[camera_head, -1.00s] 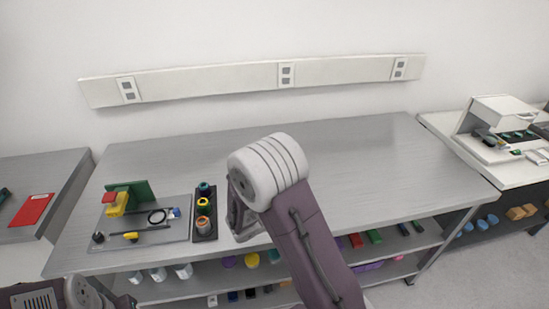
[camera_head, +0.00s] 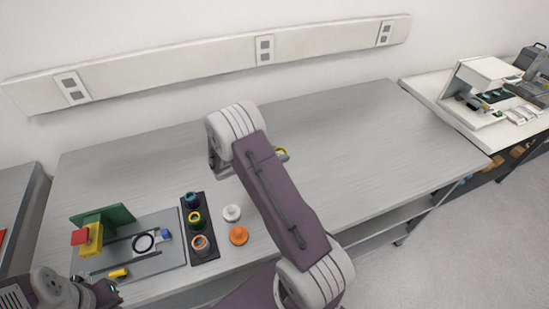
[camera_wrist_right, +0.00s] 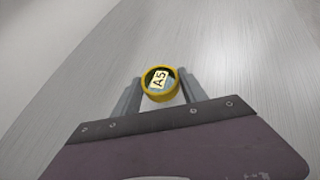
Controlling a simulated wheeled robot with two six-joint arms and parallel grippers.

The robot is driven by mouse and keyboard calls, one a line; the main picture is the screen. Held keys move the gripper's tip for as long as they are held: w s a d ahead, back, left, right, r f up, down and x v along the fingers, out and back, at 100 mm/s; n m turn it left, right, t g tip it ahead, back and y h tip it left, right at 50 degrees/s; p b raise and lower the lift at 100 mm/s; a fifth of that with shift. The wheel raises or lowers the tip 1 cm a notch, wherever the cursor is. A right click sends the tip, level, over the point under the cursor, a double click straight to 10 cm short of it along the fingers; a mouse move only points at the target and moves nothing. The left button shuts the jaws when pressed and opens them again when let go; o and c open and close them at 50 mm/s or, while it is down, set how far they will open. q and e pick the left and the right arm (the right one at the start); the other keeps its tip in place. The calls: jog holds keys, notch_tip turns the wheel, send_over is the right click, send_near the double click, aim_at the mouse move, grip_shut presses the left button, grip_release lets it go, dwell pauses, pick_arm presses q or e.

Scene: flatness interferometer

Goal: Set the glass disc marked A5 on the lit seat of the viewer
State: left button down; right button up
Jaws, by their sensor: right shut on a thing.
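The glass disc marked A5 (camera_wrist_right: 158,80), with a yellow rim, sits between the two fingers of my right gripper (camera_wrist_right: 160,76), which is shut on it. Its label faces the wrist camera. In the head view, the disc's yellow rim (camera_head: 282,152) shows just right of my right forearm, over the bench, and the forearm hides most of the gripper. A white hooded device (camera_head: 484,74), which looks like the viewer, stands on the right-hand table. Its seat is too small to make out clearly. My left gripper (camera_head: 108,292) is at the lower left, partly cut off; its jaws are unclear.
A black rack (camera_head: 200,243) holds several coloured ring-rimmed pieces. A white knob-like piece (camera_head: 232,213) and an orange one (camera_head: 239,235) stand beside it. A grey plate (camera_head: 168,262) with a green-backed fixture lies at left. The bench's right half (camera_head: 370,140) is clear.

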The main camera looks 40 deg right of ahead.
jog(key=shift+w+d+f, duration=0.3)
jog(key=shift+w, duration=0.15)
jog(key=shift+w+d+f, duration=0.25)
jog(key=shift+w, duration=0.15)
jog(key=shift+s, duration=0.1)
jog(key=shift+s+f, duration=0.15)
jog(key=shift+f, duration=0.1)
notch_tip(320, 180, down, 3)
jog(key=shift+a+p, duration=0.1)
jog(key=shift+p, duration=0.25)
jog(key=shift+w+f, duration=0.3)
jog(key=shift+s, duration=0.15)
jog(key=shift+f+b, duration=0.15)
jog(key=shift+b, duration=0.15)
jog(key=o, duration=1.4)
jog(key=shift+f, duration=0.1)
